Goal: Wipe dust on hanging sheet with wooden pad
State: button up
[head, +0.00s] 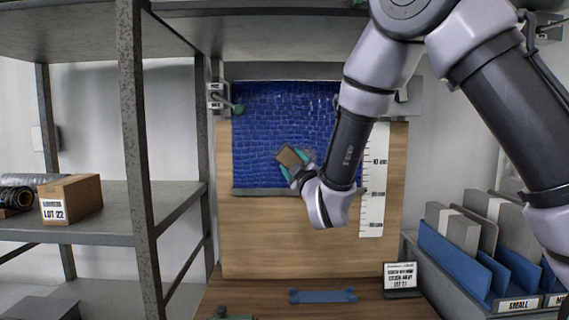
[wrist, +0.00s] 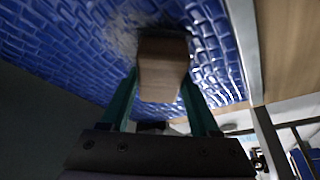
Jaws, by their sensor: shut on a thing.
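The hanging sheet (head: 262,125) is blue with a tile-like relief and hangs in front of a wooden board. In the wrist view the sheet (wrist: 60,50) fills the upper left. A pale grey dust patch (wrist: 122,32) shows on it, beside and beyond the pad. The wooden pad (head: 291,157) is a small brown block, tilted, in front of the sheet's lower middle. My gripper (head: 290,166) has teal fingers shut on the pad; in the wrist view the pad (wrist: 163,70) sits between both fingers. I cannot tell whether the pad touches the sheet.
A grey rail (head: 262,191) runs along the sheet's lower edge. A white ruler (head: 373,190) hangs to the right. A blue bar (head: 322,296) and a label stand (head: 401,279) are on the bench. A panel bin (head: 480,265) stands right; a shelf with a box (head: 72,199) is left.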

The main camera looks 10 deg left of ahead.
jog(key=shift+w+d, duration=0.3)
jog(key=shift+d, duration=0.9)
jog(key=shift+w+d, duration=0.3)
jog(key=shift+d, duration=0.95)
jog(key=shift+w+d, duration=0.3)
jog(key=shift+d, duration=0.9)
jog(key=shift+s+a+r, duration=0.1)
jog(key=shift+s+a, duration=0.4)
jog(key=shift+a, duration=1.7)
jog(key=shift+s+a+f, duration=0.1)
jog(key=shift+s+a, duration=0.45)
jog(key=shift+a, duration=1.7)
jog(key=shift+s+a+r, duration=0.1)
jog(key=shift+s+a, duration=0.4)
jog(key=shift+a, duration=1.7)
jog(key=shift+r, duration=0.15)
jog(key=shift+r, duration=0.1)
